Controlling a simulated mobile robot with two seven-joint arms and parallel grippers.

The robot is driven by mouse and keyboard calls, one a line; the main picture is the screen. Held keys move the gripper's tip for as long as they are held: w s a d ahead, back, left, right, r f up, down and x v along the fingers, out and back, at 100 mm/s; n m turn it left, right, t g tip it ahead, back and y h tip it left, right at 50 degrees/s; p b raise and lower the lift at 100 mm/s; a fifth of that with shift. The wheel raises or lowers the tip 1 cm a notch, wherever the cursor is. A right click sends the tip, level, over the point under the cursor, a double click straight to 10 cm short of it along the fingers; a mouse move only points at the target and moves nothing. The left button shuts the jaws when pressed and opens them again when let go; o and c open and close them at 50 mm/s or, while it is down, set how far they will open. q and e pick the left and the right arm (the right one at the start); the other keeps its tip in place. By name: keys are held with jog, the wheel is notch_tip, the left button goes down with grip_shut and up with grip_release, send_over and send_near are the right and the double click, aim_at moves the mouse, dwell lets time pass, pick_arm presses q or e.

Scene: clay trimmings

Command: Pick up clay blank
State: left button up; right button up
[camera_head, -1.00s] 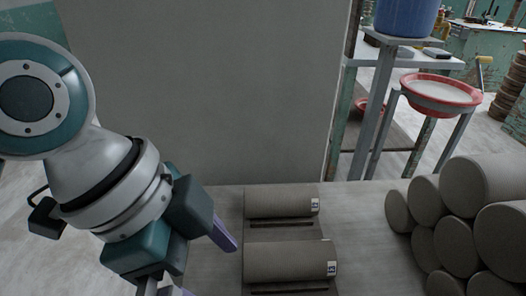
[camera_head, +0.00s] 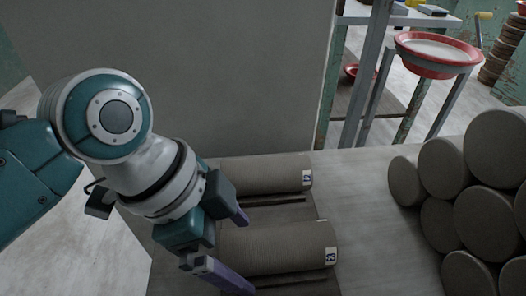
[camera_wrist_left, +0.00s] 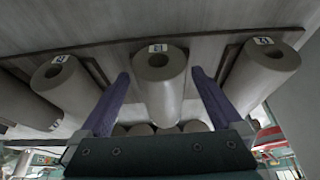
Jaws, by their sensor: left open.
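Two grey clay blanks with small white number labels lie on their sides on the table, a far one (camera_head: 262,174) and a near one (camera_head: 285,247). My left gripper (camera_head: 234,246), with purple fingers, is open at the left end of the near blank. In the left wrist view, a labelled blank (camera_wrist_left: 160,88) shows end-on between the spread fingers of the gripper (camera_wrist_left: 160,80), with a gap on both sides. Another labelled blank shows on the left (camera_wrist_left: 62,84) and one on the right (camera_wrist_left: 262,74). My right gripper is not in view.
Several grey clay cylinders (camera_head: 484,152) are stacked at the right. The table (camera_head: 355,205) is bare between them and the blanks. A large grey block (camera_head: 225,75) stands behind the blanks. A red basin (camera_head: 437,55) sits on a stand at the back right.

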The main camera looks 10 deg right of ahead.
pick_arm(q)
jog(key=shift+d+f, duration=0.1)
jog(key=shift+f, duration=0.15)
grip_shut()
dwell(0.7)
jog(key=shift+r, duration=0.1)
